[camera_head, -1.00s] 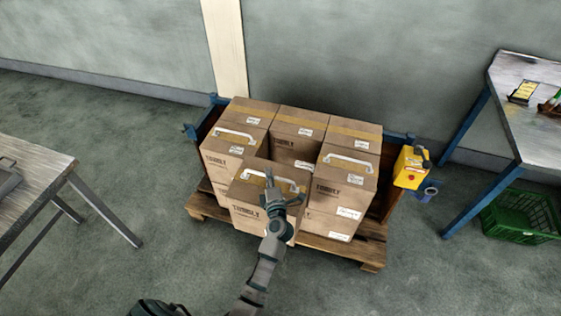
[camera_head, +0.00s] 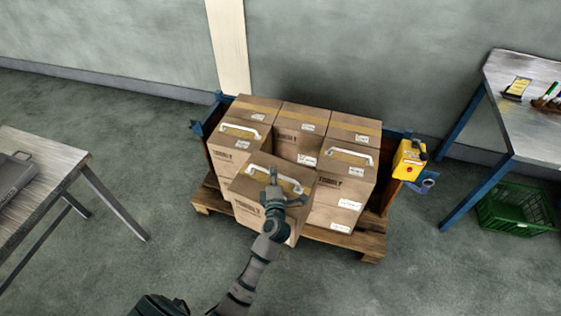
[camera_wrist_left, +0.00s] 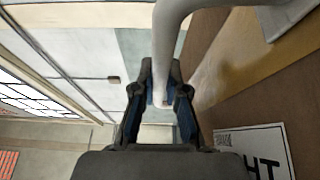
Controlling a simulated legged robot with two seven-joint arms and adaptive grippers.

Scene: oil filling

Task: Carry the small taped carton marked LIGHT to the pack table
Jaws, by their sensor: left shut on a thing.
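My left gripper (camera_head: 273,190) is shut on the white handle (camera_wrist_left: 164,55) of a taped brown carton (camera_head: 248,194) at the front of the pallet stack. The carton is tilted against its neighbours. In the left wrist view the handle passes between the fingers (camera_wrist_left: 160,98), and a white label (camera_wrist_left: 258,152) on the carton shows the letters "HT"; the rest is cut off. My arm covers part of the carton's front. Which table is the pack table is not marked in view. My right gripper is not in view.
Several similar cartons (camera_head: 345,165) stand close behind and beside it on a wooden pallet (camera_head: 345,240). A metal table (camera_head: 45,150) stands left, with a grey case (camera_head: 14,175). A blue-legged bench (camera_head: 530,130) and green crate (camera_head: 515,210) stand right. Floor between is clear.

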